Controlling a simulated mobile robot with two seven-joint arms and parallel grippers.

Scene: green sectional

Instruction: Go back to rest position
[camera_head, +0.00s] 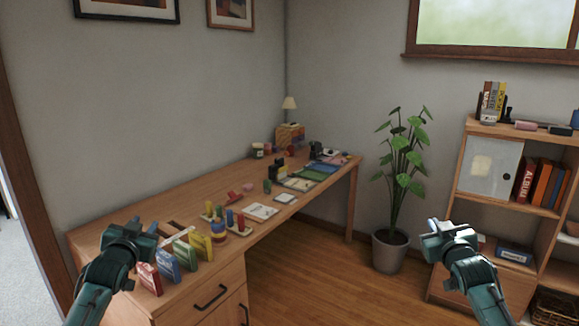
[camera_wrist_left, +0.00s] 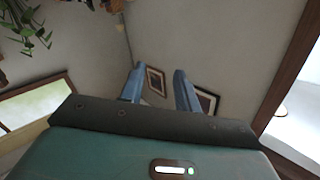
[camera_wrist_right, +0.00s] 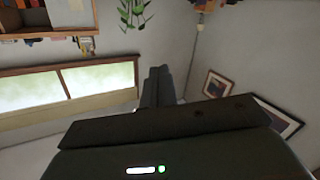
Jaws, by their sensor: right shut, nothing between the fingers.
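My left gripper (camera_head: 142,230) is raised at the lower left of the head view, in front of the near end of the desk. In the left wrist view its two blue fingers (camera_wrist_left: 160,80) stand apart with nothing between them, so it is open. My right gripper (camera_head: 437,228) is raised at the lower right of the head view, in front of the low shelf and the floor. In the right wrist view its dark fingers (camera_wrist_right: 158,82) are together and hold nothing.
A long wooden desk (camera_head: 240,180) with toys, small colored boxes and books runs along the left wall. A potted plant (camera_head: 388,248) stands in the middle. A bookshelf (camera_head: 455,180) stands at right. The wooden floor (camera_head: 320,270) between desk and plant is clear.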

